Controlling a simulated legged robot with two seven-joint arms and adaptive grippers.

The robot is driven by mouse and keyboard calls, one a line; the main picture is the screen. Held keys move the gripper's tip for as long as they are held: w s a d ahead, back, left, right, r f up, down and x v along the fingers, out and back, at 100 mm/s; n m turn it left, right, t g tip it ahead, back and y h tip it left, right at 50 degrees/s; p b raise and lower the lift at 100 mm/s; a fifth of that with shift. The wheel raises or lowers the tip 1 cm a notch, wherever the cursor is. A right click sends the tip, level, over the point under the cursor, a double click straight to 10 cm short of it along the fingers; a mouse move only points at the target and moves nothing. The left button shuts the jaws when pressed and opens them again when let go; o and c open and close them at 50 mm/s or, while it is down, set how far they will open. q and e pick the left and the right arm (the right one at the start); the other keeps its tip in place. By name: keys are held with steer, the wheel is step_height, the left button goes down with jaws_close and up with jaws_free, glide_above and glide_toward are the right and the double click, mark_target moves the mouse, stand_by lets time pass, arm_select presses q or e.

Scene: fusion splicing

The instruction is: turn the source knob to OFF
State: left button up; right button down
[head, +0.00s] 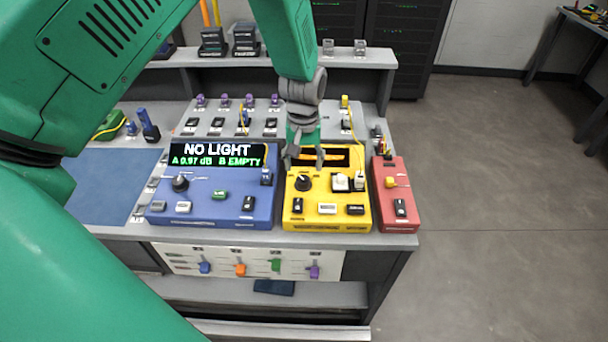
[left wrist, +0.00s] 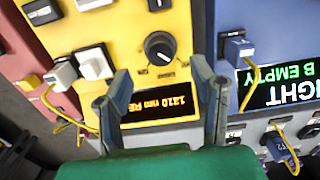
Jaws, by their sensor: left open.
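The yellow source box (head: 328,212) stands on the bench between a blue box and a red box. Its black round knob (head: 303,182) is on the top face, below the display; it also shows in the left wrist view (left wrist: 160,47), with a pale pointer mark. The source display (left wrist: 157,107) is lit and reads "1310 nm RE", the rest hidden by a finger. My left gripper (head: 305,156) is open and empty above the display end of the box. In the left wrist view, the knob lies beyond and between its spread fingers (left wrist: 161,75), apart from them. My right gripper is not in view.
The blue meter (head: 222,197) at left reads "NO LIGHT" and "B EMPTY". The red box (head: 396,202) stands close on the right. A sloped grey panel (head: 225,130) stands behind.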

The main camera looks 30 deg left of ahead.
mark_target(303, 179)
arm_select(q)
step_height(303, 179, up, 6)
steer(key=shift+r, duration=0.1)
stand_by(0.5)
